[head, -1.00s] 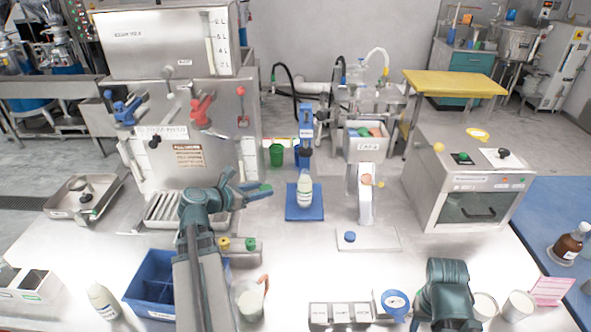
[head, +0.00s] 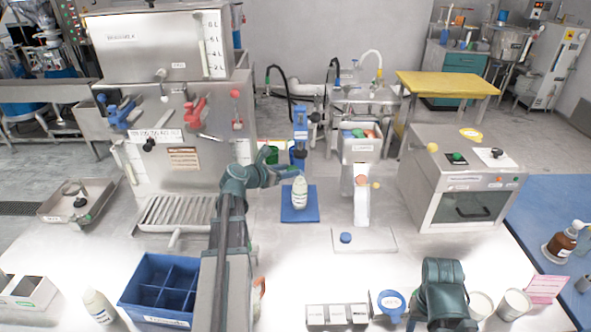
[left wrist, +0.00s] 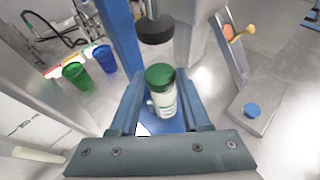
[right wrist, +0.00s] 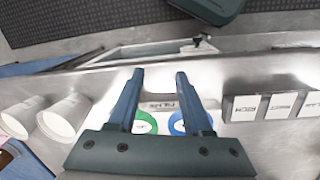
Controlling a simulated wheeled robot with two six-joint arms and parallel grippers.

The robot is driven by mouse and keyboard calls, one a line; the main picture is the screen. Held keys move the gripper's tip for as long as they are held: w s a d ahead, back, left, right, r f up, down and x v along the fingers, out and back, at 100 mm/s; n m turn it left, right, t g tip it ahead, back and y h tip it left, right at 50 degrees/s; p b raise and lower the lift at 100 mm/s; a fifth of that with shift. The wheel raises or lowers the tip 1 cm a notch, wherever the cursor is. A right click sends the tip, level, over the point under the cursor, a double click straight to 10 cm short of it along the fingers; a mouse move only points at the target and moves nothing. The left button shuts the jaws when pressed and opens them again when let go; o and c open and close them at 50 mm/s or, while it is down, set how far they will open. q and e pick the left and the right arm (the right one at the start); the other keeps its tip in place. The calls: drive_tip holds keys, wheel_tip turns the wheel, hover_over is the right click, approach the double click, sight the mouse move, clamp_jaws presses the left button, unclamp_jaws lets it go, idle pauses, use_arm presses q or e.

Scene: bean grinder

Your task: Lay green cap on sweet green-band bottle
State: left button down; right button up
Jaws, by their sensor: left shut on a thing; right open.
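The white bottle (head: 299,193) stands upright on a blue pad (head: 299,214) under the blue press post (head: 300,130). My left gripper (head: 290,173) reaches to the bottle's top from the left. In the left wrist view the green cap (left wrist: 160,76) sits between the fingers, over the bottle (left wrist: 165,104). I cannot tell whether the cap touches the bottle's mouth. The bottle's band is hard to make out. A dark round press head (left wrist: 155,30) hangs just beyond the cap. My right gripper (right wrist: 160,80) is open and empty above the front of the table.
A blue divided crate (head: 163,286) and another bottle (head: 97,303) stand at front left. A steel stand (head: 362,205) is right of the blue pad. Labelled boxes (head: 337,314) and a blue ring (head: 390,303) lie in front. White cups (head: 515,303) stand front right.

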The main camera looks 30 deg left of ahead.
sight(295, 167)
use_arm(q)
drive_tip(key=w, duration=0.4)
drive_tip(key=shift+w+d, duration=0.2)
drive_tip(key=shift+d, duration=0.15)
drive_tip(key=shift+s+f+b, duration=0.3)
drive_tip(key=shift+f+b, duration=0.55)
drive_tip(key=shift+b, duration=0.05)
use_arm(e)
drive_tip(key=shift+f, duration=0.9)
use_arm(q)
drive_tip(key=shift+r, duration=0.1)
use_arm(e)
drive_tip(key=shift+r, duration=0.1)
use_arm(q)
drive_tip(key=shift+f+b, duration=0.45)
drive_tip(key=shift+f, duration=0.1)
use_arm(e)
drive_tip(key=shift+f, duration=0.55)
use_arm(q)
drive_tip(key=shift+f, duration=0.1)
use_arm(e)
drive_tip(key=shift+f, duration=0.1)
use_arm(q)
drive_tip(key=shift+c, duration=1.8)
unclamp_jaws()
